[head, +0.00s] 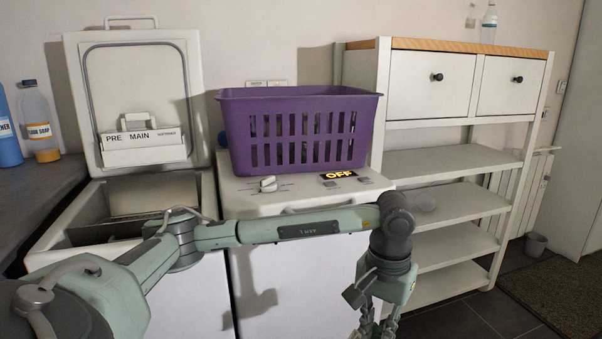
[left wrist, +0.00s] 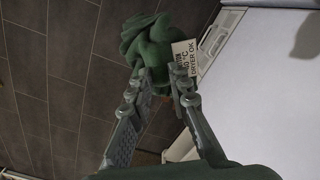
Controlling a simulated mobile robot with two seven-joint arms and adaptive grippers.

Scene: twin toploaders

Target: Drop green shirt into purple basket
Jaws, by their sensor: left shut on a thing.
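In the left wrist view, my left gripper (left wrist: 160,85) is shut on the green shirt (left wrist: 150,40), a crumpled dark green bundle with a white care label on it. In the head view, my left arm reaches across in front of the machines, and the left gripper (head: 378,325) points down at the bottom edge. The shirt is out of that view. The purple basket (head: 298,100) sits on top of the closed right machine, above and to the left of the gripper. Its contents are hidden. My right gripper is not seen.
The left toploader (head: 135,110) has its lid up. The right toploader (head: 250,195) is closed and shows OFF. A white shelf unit (head: 460,160) stands to the right of it. Bottles (head: 40,125) stand on a dark counter at the left. Floor is visible below the gripper.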

